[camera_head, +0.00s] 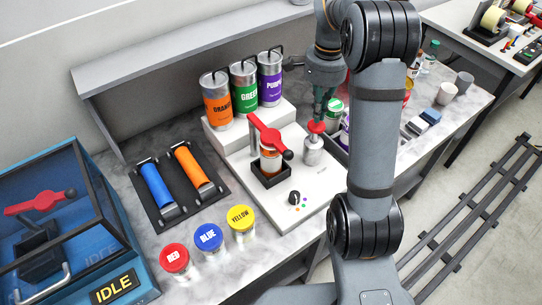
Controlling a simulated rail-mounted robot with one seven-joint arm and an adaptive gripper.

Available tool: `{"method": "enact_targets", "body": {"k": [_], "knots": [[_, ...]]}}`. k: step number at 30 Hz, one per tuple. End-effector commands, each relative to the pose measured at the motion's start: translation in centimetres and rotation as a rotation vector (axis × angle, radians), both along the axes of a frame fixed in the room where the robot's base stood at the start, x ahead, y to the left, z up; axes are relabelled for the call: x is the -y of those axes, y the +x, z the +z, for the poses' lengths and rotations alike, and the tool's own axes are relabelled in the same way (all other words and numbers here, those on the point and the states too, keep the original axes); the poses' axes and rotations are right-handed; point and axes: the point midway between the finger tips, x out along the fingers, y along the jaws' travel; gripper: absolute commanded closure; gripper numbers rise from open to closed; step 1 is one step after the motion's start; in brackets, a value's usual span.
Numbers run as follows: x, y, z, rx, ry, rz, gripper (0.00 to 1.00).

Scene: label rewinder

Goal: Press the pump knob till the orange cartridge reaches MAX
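The pump knob (316,127) is red and sits on top of a short silver pump cylinder (313,151) on the white machine plate. My gripper (320,112) points down directly above the knob, its tips at or very close to it. Contact cannot be told, nor whether the fingers are open or shut. A small cartridge with orange in it (270,160) stands in a black square holder (271,180), partly hidden under a red lever (268,137). Its fill level and any MAX mark are too small to read. A silver canister labelled ORANGE (217,106) stands behind on the white step.
GREEN (244,97) and PURPLE (270,85) canisters stand beside the orange one. A black selector dial (294,198) is at the plate's front. Red, blue and yellow-lidded jars (240,218), a roller tray (179,183) and a blue IDLE cabinet (120,285) are left. My arm hides the right side.

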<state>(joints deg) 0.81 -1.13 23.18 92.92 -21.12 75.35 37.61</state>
Motion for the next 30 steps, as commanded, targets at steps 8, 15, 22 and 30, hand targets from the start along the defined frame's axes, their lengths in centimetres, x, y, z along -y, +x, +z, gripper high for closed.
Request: {"method": "enact_targets", "body": {"k": [8,15,22,30], "knots": [[0.0,0.0,-0.4,0.000,0.000,0.000,1.00],[0.0,0.0,-1.6,0.000,0.000,0.000,1.00],[0.0,0.0,-2.8,-0.001,0.001,-0.001,1.00],[0.0,0.0,-3.8,-0.001,0.000,-0.001,1.00]]}}
